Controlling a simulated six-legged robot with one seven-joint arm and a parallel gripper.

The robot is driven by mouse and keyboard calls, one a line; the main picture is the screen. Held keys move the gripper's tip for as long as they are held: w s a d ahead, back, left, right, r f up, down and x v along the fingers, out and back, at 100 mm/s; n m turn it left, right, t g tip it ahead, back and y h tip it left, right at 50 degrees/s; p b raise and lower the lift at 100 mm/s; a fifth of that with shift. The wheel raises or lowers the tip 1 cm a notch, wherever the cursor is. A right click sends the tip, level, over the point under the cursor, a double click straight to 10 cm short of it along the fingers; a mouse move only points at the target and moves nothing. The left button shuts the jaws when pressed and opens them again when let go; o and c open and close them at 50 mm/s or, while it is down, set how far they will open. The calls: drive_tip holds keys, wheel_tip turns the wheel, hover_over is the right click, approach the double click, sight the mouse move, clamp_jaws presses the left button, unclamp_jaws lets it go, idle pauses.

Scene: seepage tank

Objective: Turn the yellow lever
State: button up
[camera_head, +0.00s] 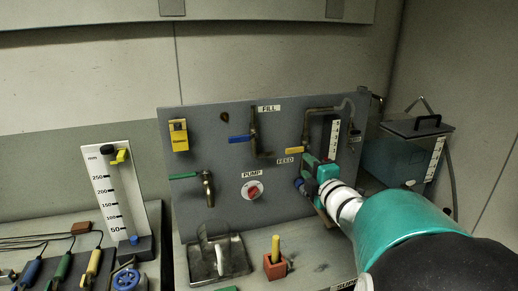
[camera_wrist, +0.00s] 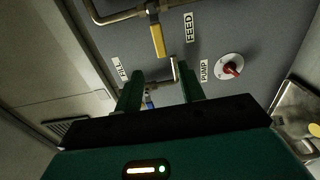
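The yellow lever (camera_head: 293,150) sits on the grey panel next to the FEED label and points left, roughly level, in the head view. In the wrist view the yellow lever (camera_wrist: 158,40) hangs from a brass pipe, beyond and above my fingertips. My gripper (camera_wrist: 161,80) is open, with a wide empty gap between its two green fingers. The gripper does not touch the lever in the wrist view. In the head view my arm covers the panel's lower right, and the fingertips are hard to make out just below the lever.
A blue lever (camera_head: 239,138) by the FILL label and a red PUMP knob (camera_head: 252,189) share the panel (camera_head: 220,220). A green-handled tap (camera_head: 207,188) is at left. A lidded tank (camera_head: 400,155) stands right.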

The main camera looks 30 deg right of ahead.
sight(294, 151)
drive_tip(key=x, duration=1.3)
drive_tip(key=shift+d+f, duration=0.15)
drive_tip(key=shift+d, duration=0.2)
clamp_jaws()
